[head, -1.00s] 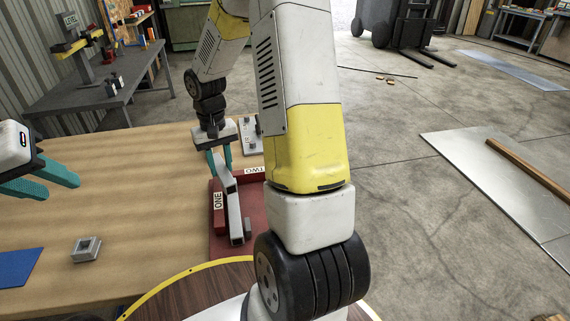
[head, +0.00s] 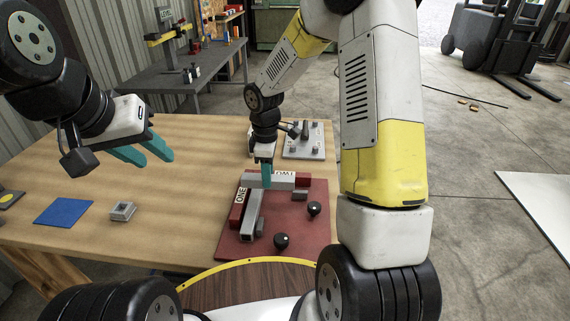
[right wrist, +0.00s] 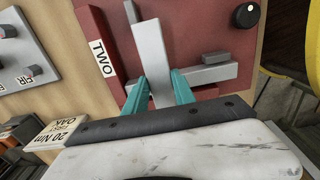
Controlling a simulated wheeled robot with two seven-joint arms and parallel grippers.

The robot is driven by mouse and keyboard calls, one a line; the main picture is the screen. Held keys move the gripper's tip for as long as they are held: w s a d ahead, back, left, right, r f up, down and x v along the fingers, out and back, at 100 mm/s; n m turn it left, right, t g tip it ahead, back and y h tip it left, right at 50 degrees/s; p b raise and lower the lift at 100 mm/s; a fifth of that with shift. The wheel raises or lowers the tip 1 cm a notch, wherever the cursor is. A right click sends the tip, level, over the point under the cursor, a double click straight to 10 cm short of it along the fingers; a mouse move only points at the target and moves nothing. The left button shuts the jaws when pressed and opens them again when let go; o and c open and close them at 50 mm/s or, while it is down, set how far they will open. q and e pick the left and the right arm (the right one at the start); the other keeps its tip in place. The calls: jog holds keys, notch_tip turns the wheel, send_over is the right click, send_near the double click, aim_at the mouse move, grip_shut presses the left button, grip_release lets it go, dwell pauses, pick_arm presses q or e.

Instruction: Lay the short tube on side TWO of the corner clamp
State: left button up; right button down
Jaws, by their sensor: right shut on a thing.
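The corner clamp (head: 300,240) is a red plate with raised sides labelled ONE and TWO. A grey tube (head: 250,220) lies along side ONE; it also shows crosswise in the right wrist view (right wrist: 212,76). My right gripper (head: 266,176) is shut on the short tube (head: 284,180), which runs along side TWO. In the right wrist view the short tube (right wrist: 151,50) sits between the teal fingers, beside the TWO label. I cannot tell whether it touches the plate or the side. My left gripper (head: 147,151) is open and empty above the table's left part.
Two black knobs (head: 314,208) (head: 281,241) stand on the clamp plate. A grey fixture plate with pegs (head: 304,143) lies behind it. A blue mat (head: 63,212) and a small grey block (head: 123,211) lie at the left. The wooden table (head: 185,190) between is clear.

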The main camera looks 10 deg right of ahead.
jog(key=shift+w+d+f, duration=0.65)
jog(key=shift+d+f, duration=0.1)
jog(key=shift+d, duration=0.65)
jog(key=shift+w+d+f, duration=0.6)
jog(key=shift+d+f, duration=0.1)
jog(key=shift+d, duration=0.75)
jog(key=shift+w+d+f, duration=0.65)
jog(key=shift+d+f, duration=0.1)
jog(key=shift+d, duration=0.65)
jog(key=shift+f, duration=0.1)
